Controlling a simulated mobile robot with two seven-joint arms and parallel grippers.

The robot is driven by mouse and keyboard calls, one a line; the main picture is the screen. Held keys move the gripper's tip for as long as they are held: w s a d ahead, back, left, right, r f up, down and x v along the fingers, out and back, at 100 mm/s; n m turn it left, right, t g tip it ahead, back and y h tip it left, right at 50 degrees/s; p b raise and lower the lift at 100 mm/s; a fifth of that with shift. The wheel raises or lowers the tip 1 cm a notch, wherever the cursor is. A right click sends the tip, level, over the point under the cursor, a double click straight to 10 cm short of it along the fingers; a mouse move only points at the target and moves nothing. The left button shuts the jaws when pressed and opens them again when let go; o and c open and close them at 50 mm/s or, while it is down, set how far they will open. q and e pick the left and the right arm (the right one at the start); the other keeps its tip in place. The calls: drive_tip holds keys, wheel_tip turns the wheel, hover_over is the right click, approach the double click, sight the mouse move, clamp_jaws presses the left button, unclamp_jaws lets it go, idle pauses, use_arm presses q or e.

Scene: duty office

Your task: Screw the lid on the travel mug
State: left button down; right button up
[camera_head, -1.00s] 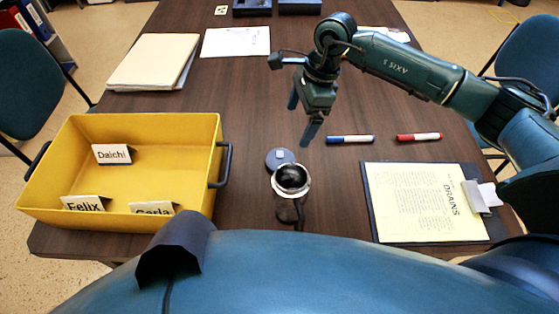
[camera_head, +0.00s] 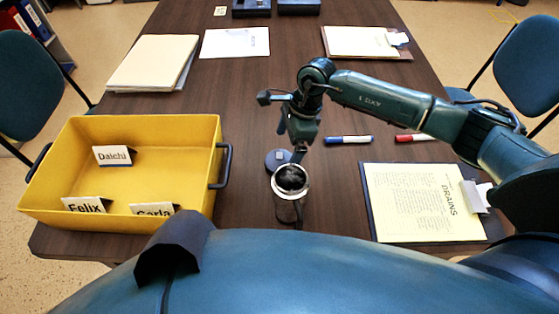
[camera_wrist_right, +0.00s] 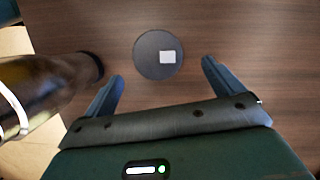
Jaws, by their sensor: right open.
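The travel mug (camera_head: 290,185) stands upright and open-topped on the table near my body, with a dark inside and a pale rim. Its lid (camera_head: 275,161), a flat grey-blue disc with a small pale square on top, lies on the table just behind the mug; it also shows in the right wrist view (camera_wrist_right: 159,55). My right gripper (camera_head: 290,142) is open and empty above the table, close to the lid. In the right wrist view its fingers (camera_wrist_right: 162,88) point toward the lid, one to each side and short of it. My left gripper is not in view.
A yellow crate (camera_head: 40,185) with name cards stands left. A blue marker (camera_head: 348,140) and a red marker (camera_head: 412,137) lie right of the lid. A clipboard with yellow paper (camera_head: 425,203) lies front right. Papers and another clipboard lie farther back.

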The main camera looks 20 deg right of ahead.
sight(280, 160)
drive_tip(key=x, duration=0.5)
drive_tip(key=shift+s+a+p, duration=0.15)
drive_tip(key=shift+a+p, duration=0.1)
drive_tip(key=shift+p, duration=0.1)
drive_tip(key=c, duration=1)
